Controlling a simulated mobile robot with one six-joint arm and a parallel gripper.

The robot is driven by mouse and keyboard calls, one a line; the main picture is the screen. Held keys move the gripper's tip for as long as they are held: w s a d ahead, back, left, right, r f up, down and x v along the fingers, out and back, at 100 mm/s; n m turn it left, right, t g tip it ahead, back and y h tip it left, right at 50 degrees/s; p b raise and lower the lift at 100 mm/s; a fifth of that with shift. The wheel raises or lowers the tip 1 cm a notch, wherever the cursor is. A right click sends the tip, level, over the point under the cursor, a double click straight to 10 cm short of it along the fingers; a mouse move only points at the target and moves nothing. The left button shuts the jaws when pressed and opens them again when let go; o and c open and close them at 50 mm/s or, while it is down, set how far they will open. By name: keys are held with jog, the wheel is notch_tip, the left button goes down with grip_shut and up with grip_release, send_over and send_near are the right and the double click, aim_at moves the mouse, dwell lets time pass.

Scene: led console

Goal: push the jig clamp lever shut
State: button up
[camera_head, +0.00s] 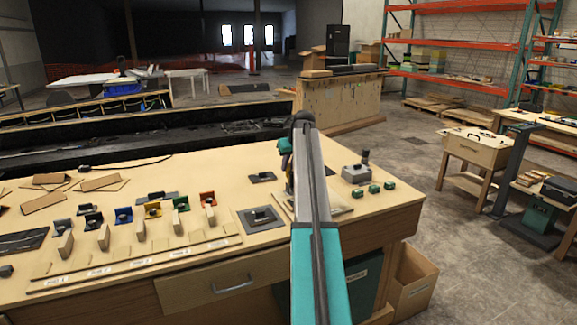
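My arm reaches from the bottom middle over the bench and bends down at a dark joint. My gripper (290,180) is mostly hidden behind the arm; its fingers cannot be made out. A pale plate (341,207) on the bench is partly covered by the arm. A grey block (355,174) with a dark upright knob (365,156) stands right of the arm. I cannot tell whether this or a part hidden by the arm is the jig clamp lever, nor whether the lever is open or shut. No contact is visible.
Several coloured clips and wooden blocks stand at the left of the bench (215,160), behind a labelled strip (140,262). A grey square plate (262,219) and a small dark one (261,177) lie left of the arm. Several green blocks (375,188) sit near the right edge.

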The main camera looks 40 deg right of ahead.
jog(key=shift+c, duration=1.4)
jog(key=shift+w, duration=0.15)
